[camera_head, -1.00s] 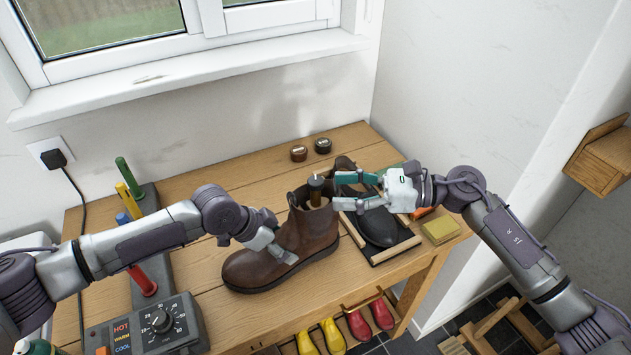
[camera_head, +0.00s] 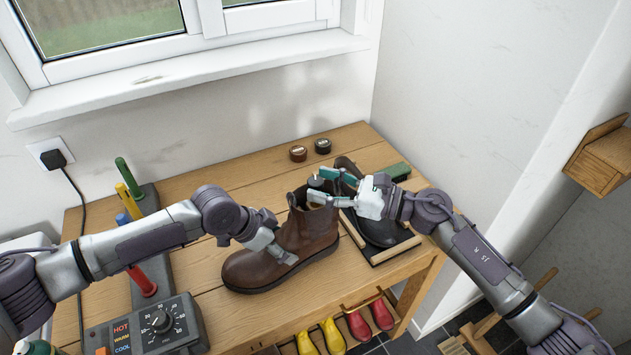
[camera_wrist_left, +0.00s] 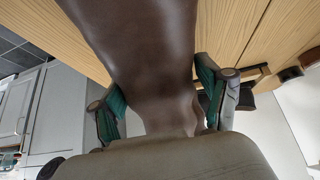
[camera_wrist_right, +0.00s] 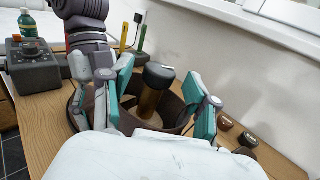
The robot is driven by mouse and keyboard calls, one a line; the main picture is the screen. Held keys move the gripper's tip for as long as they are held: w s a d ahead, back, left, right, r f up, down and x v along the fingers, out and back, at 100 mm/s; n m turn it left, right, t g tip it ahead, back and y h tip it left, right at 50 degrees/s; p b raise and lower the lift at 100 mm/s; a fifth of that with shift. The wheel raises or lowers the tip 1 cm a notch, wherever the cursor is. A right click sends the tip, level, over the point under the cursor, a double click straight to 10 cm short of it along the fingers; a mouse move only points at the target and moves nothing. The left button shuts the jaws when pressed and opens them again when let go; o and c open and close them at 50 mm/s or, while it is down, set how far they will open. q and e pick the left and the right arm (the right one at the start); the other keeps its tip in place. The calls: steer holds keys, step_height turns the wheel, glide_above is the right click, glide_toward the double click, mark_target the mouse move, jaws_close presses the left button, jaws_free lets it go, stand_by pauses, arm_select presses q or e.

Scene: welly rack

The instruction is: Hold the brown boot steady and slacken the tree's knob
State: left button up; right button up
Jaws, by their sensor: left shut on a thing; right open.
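The brown boot (camera_head: 308,232) stands upright on the wooden bench, toe toward the lower left. My left gripper (camera_head: 277,250) is shut on it across the foot; in the left wrist view the boot's brown leather (camera_wrist_left: 150,50) runs between the two green-padded fingers. The tree's dark knob (camera_head: 315,182) stands up out of the boot's opening. In the right wrist view the knob (camera_wrist_right: 158,76) sits on a brass-coloured stem between the fingers. My right gripper (camera_head: 322,185) is open around the knob, one finger on each side, with gaps visible.
Two small tins (camera_head: 298,153) stand behind. A dryer control box (camera_head: 158,322) and coloured pegs (camera_head: 129,178) are at the left. Yellow and red wellies (camera_head: 333,337) sit below the front edge.

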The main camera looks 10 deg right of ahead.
steer(key=shift+x, duration=1)
steer(key=shift+c, duration=0.2)
jaws_close()
